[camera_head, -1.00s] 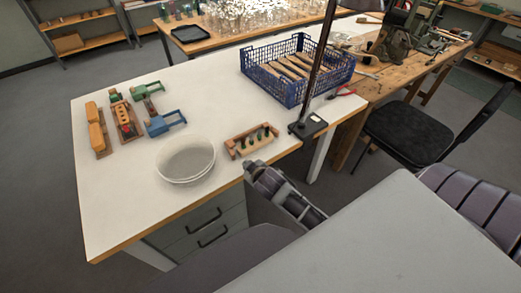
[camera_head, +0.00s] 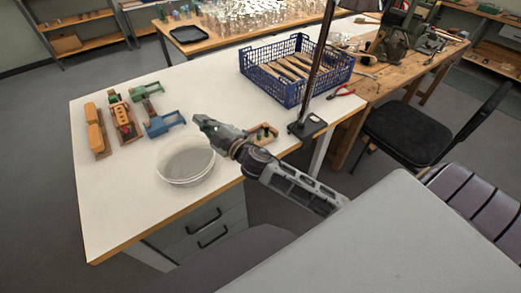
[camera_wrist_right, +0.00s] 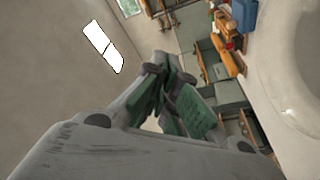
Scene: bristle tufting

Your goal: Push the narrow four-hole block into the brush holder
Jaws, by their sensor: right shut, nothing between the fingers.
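An orange block with dark holes on top (camera_head: 124,114) sits in a wooden fixture (camera_head: 133,135) at the left of the white table; I take these as the four-hole block and brush holder, but cannot count the holes. Both show small at the top of the right wrist view, the orange block (camera_wrist_right: 222,24) among them. My right gripper (camera_head: 199,120) is shut and empty, above the table to the right of the blue clamp-like piece and apart from the block. Its green-padded fingers (camera_wrist_right: 170,85) fill the wrist view's middle. My left gripper is not in view.
A blue clamp-like piece (camera_head: 165,123) and a green one (camera_head: 147,90) stand right of the fixture, a yellow-orange block (camera_head: 95,130) left of it. A blue crate (camera_head: 290,88) and lamp stand (camera_head: 306,126) are to the right.

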